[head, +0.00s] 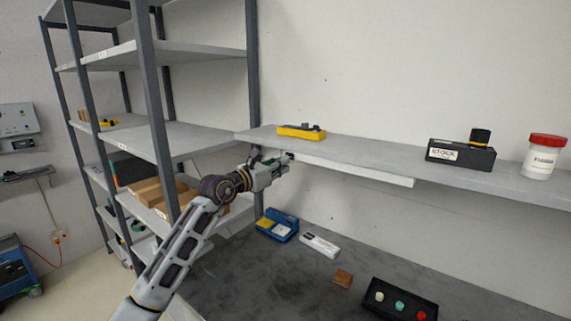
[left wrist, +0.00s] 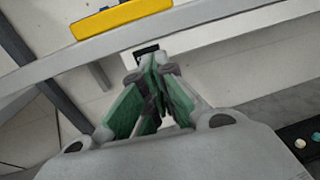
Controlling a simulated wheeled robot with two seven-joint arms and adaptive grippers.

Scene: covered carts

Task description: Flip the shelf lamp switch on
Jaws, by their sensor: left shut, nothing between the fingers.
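The shelf lamp (head: 355,170) is a long white bar under the front of the wall shelf. Its switch looks like the small dark piece (left wrist: 147,50) at the lamp's end in the left wrist view, just beyond my fingertips. Whether it is on or off cannot be told. My left gripper (head: 284,161) is shut and empty, at the left end of the lamp, below the shelf edge. In the left wrist view its green-sided fingers (left wrist: 158,72) meet close to the dark piece; touching or apart, I cannot tell. My right gripper is out of view.
The wall shelf (head: 375,157) carries a yellow tool (head: 301,132), a black stock box (head: 460,154) and a red-lidded jar (head: 544,157). Below, the dark worktop (head: 270,284) holds a blue case (head: 278,224) and a button box (head: 400,300). A metal rack (head: 165,110) stands left.

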